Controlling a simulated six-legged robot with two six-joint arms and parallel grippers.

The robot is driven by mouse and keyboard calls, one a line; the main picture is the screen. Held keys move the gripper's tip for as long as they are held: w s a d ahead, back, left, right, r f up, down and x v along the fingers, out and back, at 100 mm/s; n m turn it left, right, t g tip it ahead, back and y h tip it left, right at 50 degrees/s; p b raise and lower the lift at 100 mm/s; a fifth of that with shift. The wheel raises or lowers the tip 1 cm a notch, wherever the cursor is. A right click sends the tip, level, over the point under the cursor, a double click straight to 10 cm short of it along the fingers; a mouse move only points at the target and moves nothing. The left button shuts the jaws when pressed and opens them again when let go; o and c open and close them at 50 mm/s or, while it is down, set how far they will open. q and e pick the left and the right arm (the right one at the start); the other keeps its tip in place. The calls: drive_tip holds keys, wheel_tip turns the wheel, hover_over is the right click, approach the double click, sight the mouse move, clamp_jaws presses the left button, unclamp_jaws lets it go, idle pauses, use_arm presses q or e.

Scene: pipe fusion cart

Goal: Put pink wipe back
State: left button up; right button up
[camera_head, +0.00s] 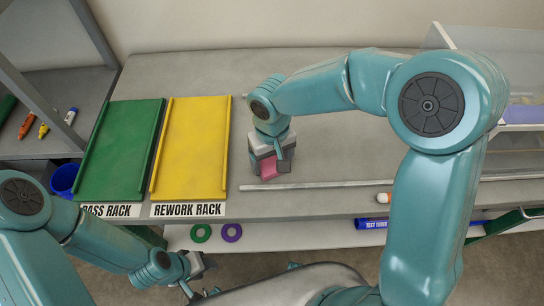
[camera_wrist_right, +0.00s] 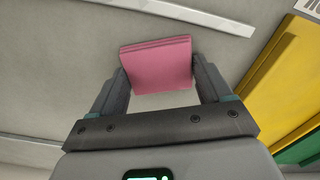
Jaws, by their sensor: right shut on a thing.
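The pink wipe (camera_head: 269,169) is a small folded pink pad on the grey bench top in the head view, right of the yellow rework rack. My right gripper (camera_head: 271,163) is lowered over it from above. In the right wrist view the pink wipe (camera_wrist_right: 157,66) lies between the two fingers of my right gripper (camera_wrist_right: 158,78), which are shut on its sides. I cannot tell whether the wipe touches the bench. My left gripper (camera_head: 198,276) is low at the front, below the bench edge, apart from the wipe; its fingers are partly cut off from view.
The yellow rework rack (camera_head: 191,145) and green pass rack (camera_head: 120,150) lie to the left. A light metal strip (camera_head: 320,185) runs along the bench front. An orange-tipped marker (camera_head: 385,197) lies near the edge. The bench (camera_head: 185,65) behind the racks is clear.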

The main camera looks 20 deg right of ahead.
sight(272, 162)
drive_tip(key=o, duration=0.9)
drive_tip(key=shift+w+f, duration=0.1)
drive_tip(key=shift+o, duration=0.2)
drive_tip(key=shift+r+p, duration=0.35)
drive_tip(key=shift+p, duration=0.05)
wheel_tip(272, 162, up, 12)
